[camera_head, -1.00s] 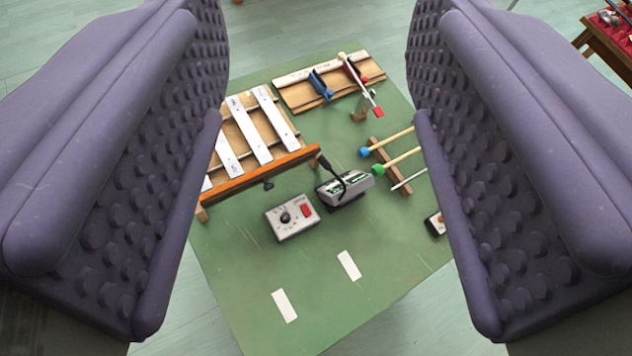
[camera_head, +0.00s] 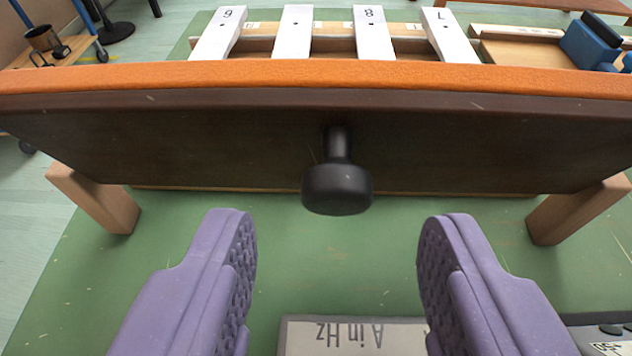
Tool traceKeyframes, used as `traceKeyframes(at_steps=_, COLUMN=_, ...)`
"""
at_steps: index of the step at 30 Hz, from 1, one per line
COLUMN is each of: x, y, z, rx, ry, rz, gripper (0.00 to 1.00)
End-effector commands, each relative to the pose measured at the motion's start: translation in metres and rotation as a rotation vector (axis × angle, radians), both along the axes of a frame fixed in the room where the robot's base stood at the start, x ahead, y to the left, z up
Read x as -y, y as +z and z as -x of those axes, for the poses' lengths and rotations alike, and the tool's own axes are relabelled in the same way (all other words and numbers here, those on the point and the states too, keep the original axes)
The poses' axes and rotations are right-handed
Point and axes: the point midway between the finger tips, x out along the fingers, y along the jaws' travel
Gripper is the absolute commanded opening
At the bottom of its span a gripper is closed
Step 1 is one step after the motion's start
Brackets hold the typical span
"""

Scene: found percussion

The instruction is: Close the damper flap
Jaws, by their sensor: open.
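The damper flap is a long dark brown board (camera_head: 200,145) with an orange strip (camera_head: 250,82) along its top edge. It spans the whole width of the view, in front of the white numbered bars. A black round knob (camera_head: 337,188) sticks out from the middle of its face toward me. My gripper (camera_head: 340,230) is open, with its two purple padded fingers set wide apart. The knob lies between and just beyond the fingertips, and I see no contact. The flap hides the near ends of the bars.
White bars (camera_head: 376,32) show behind the flap. Wooden feet stand below it at left (camera_head: 100,200) and right (camera_head: 575,210). A grey box (camera_head: 350,337) lies low between my fingers, with another device (camera_head: 605,335) at its right. Green tabletop (camera_head: 390,240) is clear between.

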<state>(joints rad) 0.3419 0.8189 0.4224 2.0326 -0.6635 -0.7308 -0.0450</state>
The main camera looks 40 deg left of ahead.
Motion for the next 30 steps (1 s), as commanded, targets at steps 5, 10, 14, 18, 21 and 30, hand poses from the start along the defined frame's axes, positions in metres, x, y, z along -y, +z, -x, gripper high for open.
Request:
traceKeyframes(at_steps=5, x=-0.010, y=-0.009, z=-0.016, rx=0.001, ry=-0.001, rz=0.000, gripper=0.52)
traceKeyframes(at_steps=10, x=-0.012, y=-0.009, z=-0.019, rx=-0.001, ry=-0.001, rz=0.000, gripper=0.52)
traceKeyframes(at_steps=14, x=-0.012, y=-0.008, z=-0.019, rx=-0.001, ry=-0.001, rz=0.001, gripper=0.52)
traceKeyframes(at_steps=18, x=-0.012, y=-0.008, z=-0.019, rx=-0.001, ry=-0.001, rz=0.001, gripper=0.20)
traceKeyframes(at_steps=21, x=-0.012, y=-0.008, z=-0.019, rx=0.000, ry=-0.002, rz=0.001, gripper=0.00)
traceKeyframes(at_steps=30, x=-0.012, y=-0.006, z=-0.019, rx=-0.010, ry=-0.001, rz=0.007, gripper=0.00)
